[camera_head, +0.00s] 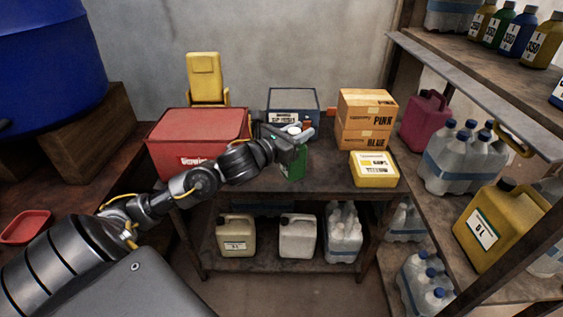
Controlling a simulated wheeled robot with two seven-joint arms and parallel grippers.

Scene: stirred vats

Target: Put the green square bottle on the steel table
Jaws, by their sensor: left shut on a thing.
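The green square bottle (294,169) shows in the head view below my left gripper (299,137), partly hidden by it. My left gripper is shut on the bottle. The arm reaches in from the lower left, over the front of the table. The bottle is in front of or over the dark table top (327,177); I cannot tell whether its base touches the top. My right gripper is not in view.
On the table are a red box (195,150) at left, a blue-grey box (292,101) behind, stacked orange cartons (366,120) and a yellow container (374,170) at right. Bare top lies between bottle and yellow container. Shelves with jugs (503,225) stand at right.

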